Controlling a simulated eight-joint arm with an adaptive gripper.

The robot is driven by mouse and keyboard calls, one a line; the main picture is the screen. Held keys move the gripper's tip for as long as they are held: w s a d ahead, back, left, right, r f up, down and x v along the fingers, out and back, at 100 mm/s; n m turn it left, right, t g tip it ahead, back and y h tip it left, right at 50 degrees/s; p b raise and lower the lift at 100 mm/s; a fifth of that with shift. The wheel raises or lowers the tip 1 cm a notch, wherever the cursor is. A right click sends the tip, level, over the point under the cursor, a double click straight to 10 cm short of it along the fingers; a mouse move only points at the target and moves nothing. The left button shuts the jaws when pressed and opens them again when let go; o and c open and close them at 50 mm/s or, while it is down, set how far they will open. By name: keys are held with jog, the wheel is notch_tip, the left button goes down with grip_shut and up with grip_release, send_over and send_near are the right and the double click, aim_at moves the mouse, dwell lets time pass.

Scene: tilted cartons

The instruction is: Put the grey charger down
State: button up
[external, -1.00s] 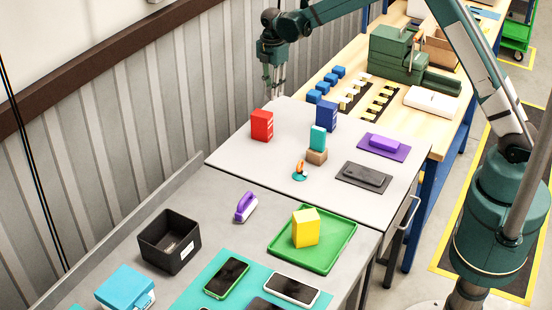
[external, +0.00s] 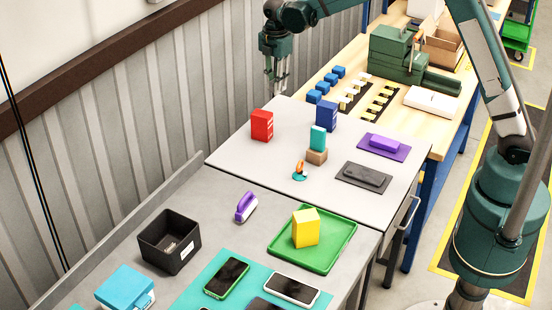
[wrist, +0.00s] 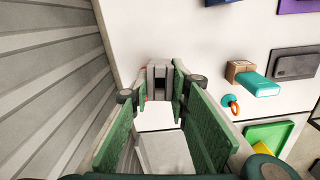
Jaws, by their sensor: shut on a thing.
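My gripper (wrist: 158,84) is shut on the grey charger (wrist: 159,70), a small light grey block with a dark middle, held between the fingertips in the wrist view. In the external view my gripper (external: 277,90) hangs pointing down near the corrugated wall, above the far left edge of the grey table (external: 235,152). It is behind the red carton (external: 262,125) there. The charger is too small to make out clearly in the external view.
A blue carton (external: 326,116), a teal carton (external: 317,138) on a cardboard block (external: 316,156), an orange ring (external: 300,168), a dark mat (external: 363,177) and a purple mat (external: 384,148) occupy the table.

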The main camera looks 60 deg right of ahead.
jog(key=s+a+b, duration=0.1)
jog(key=s+a, duration=0.5)
jog(key=s, duration=0.4)
jog(key=s+a+n, duration=0.1)
jog(key=s+a, duration=0.5)
jog(key=s, duration=0.5)
jog(key=s+a+b, duration=0.1)
jog(key=s+a, duration=0.6)
jog(key=s, duration=0.3)
jog(key=s+a+f, duration=0.1)
jog(key=s+f, duration=0.5)
jog(key=s, duration=0.4)
jog(key=shift+s+a+f+n, duration=0.15)
jog(key=shift+s+a+n, duration=0.15)
jog(key=shift+s+n, duration=0.1)
jog(key=shift+f+b, duration=0.55)
jog(key=shift+f, duration=2.35)
jog(key=shift+f, duration=2.1)
